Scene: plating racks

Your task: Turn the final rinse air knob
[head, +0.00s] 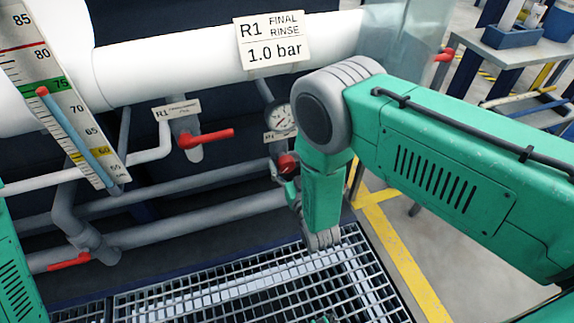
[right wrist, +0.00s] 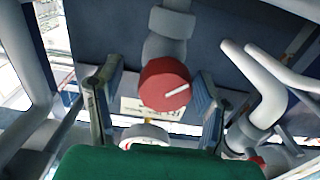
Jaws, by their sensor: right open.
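The air knob is a round red knob with a white line; it shows in the right wrist view (right wrist: 165,84) and, partly hidden, in the head view (head: 287,162) below the pressure gauge (head: 281,118). My right gripper (right wrist: 158,76) is open, with one finger on each side of the knob. Gaps show between the fingers and the knob in the right wrist view. In the head view, my right gripper (head: 291,182) is mostly hidden behind my wrist. My left gripper is out of view; only part of my left arm shows at the left edge.
A sign reading R1 final rinse 1.0 bar (head: 272,40) is on the white pipe above. A red lever valve (head: 206,138) is left of the gauge. A temperature scale (head: 62,95) stands far left. Metal grating (head: 240,290) lies below; grey pipes run nearby.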

